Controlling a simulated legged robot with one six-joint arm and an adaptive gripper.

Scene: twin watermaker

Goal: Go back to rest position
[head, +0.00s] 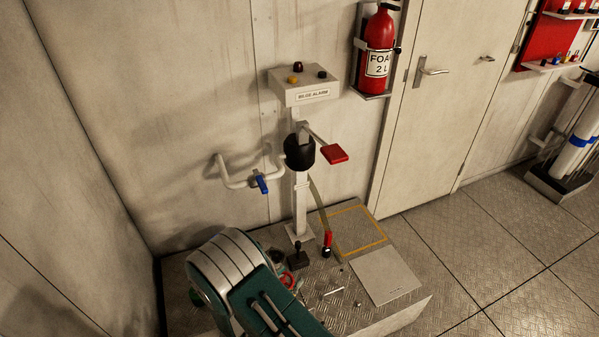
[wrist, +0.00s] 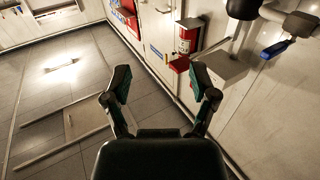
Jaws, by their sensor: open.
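My gripper (wrist: 160,88) is open and empty in the wrist view, its two fingers spread apart with nothing between them. In the head view, my green and silver arm rises at the bottom, over the left part of a low metal platform (head: 385,318); the gripper cannot be made out there. The bilge alarm post (head: 301,205) stands on the platform to the right of my arm, with a labelled box (head: 308,96) on top and a red paddle (head: 335,153) on a lever.
A pipe with a blue valve handle (head: 261,184) juts from the wall. A red-handled lever (head: 327,240), a grey plate (head: 386,275) and small loose parts are on the platform. A fire extinguisher (head: 379,45) hangs beside a door (head: 440,110).

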